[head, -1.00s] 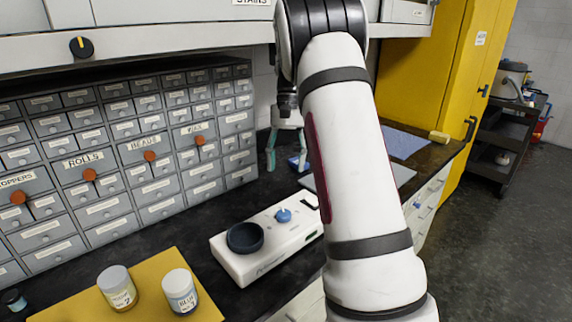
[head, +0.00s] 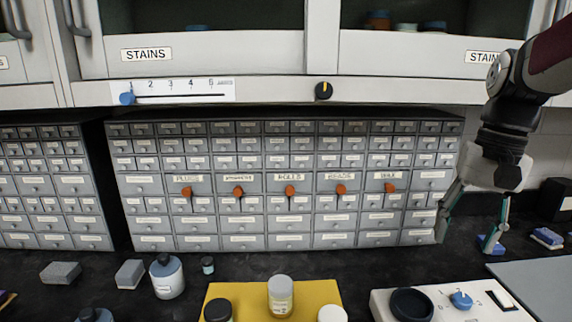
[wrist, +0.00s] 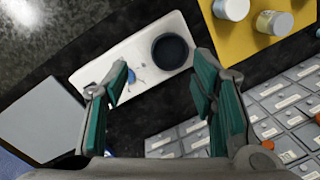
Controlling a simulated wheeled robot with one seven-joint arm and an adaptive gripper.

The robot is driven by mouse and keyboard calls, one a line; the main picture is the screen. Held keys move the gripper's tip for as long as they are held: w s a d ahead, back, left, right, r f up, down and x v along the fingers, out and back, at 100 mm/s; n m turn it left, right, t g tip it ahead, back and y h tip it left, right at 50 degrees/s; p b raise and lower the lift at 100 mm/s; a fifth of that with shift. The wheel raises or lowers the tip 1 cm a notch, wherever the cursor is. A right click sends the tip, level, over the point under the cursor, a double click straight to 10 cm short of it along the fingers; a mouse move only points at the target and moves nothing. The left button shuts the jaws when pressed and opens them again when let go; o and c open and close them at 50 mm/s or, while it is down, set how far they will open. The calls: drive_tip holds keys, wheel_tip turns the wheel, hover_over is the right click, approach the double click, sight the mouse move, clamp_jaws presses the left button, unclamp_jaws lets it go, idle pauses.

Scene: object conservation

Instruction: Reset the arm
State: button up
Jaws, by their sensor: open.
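My gripper (head: 468,235) is at the right of the head view, pointing down in front of the right end of the grey drawer cabinet. Its green-padded fingers are spread apart. In the wrist view my gripper (wrist: 155,88) shows open with nothing between the fingers. My arm comes in from the upper right of the head view.
A white device (head: 455,311) with a dark bowl (head: 411,304) stands below my gripper. Jars stand on a yellow mat (head: 250,292) to its left. The drawer cabinet (head: 285,223) lines the back, under a shelf (head: 420,90). A grey plate (head: 537,283) lies at right.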

drive_tip(key=s+a+f+n+t, duration=0.1)
drive_tip(key=s+a+n+t, duration=0.1)
drive_tip(key=s+a, duration=0.3)
drive_tip(key=s+a+f+n+t+h, duration=0.1)
drive_tip(key=s+a, duration=0.4)
drive_tip(key=s, duration=0.6)
drive_tip(key=shift+s+f+n+t, duration=0.3)
drive_tip(key=shift+f+n+t, duration=0.4)
drive_tip(key=shift+n, duration=0.5)
